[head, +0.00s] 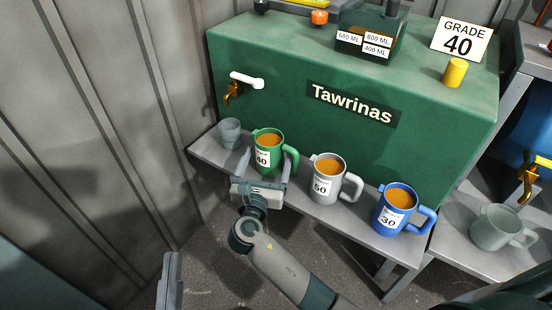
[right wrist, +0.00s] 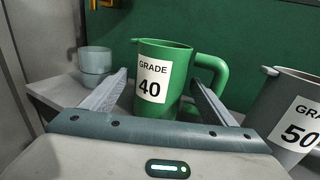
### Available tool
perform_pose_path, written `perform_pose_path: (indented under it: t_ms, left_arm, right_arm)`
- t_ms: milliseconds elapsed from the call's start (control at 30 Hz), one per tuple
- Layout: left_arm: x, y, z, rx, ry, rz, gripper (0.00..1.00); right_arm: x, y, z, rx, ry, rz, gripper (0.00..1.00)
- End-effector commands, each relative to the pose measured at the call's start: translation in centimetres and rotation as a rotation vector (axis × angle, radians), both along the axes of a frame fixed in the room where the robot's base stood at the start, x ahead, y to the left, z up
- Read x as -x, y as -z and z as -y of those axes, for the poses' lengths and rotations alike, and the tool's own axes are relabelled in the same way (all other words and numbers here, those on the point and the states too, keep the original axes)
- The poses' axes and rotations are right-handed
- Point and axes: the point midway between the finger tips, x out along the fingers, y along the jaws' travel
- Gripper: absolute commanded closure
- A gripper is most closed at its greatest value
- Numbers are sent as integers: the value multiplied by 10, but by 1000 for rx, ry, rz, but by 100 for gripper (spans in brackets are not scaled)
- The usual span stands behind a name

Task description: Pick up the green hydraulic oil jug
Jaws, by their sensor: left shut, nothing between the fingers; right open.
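The green jug (head: 266,152) stands upright on the grey shelf, filled with amber liquid and labelled 40. It also shows in the right wrist view (right wrist: 160,75), with its handle to the right. My right gripper (head: 265,168) is open in front of the jug, with one finger on each side of its body. The right finger is near the handle; I cannot tell whether either finger touches the jug. My left gripper (head: 170,281) shows only partly at the lower left of the head view, shut and away from the jugs.
A grey jug labelled 50 (head: 327,182) and a blue jug labelled 30 (head: 392,213) stand to the right on the shelf (head: 372,235). A small grey cup (head: 229,133) is close on the left. The green Tawrinas tank (head: 290,75) rises behind.

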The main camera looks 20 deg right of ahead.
Motion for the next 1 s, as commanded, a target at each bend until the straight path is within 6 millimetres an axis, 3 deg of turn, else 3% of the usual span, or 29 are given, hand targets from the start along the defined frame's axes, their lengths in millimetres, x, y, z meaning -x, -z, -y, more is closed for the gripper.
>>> perform_pose_path:
  t_ms: [67, 300, 333, 1000]
  left_arm:
    - [0, 0, 0, 0, 0, 0, 100]
    - [0, 0, 0, 0, 0, 0, 100]
    - [0, 0, 0, 0, 0, 0, 100]
    - [-3, 4, 1, -10, 2, -23, 100]
  right_arm:
    - [0, 0, 0, 0, 0, 0, 23]
    - [0, 0, 0, 0, 0, 0, 80]
    - [0, -2, 0, 1, 0, 3, 84]
    - [0, -5, 0, 0, 0, 4, 84]
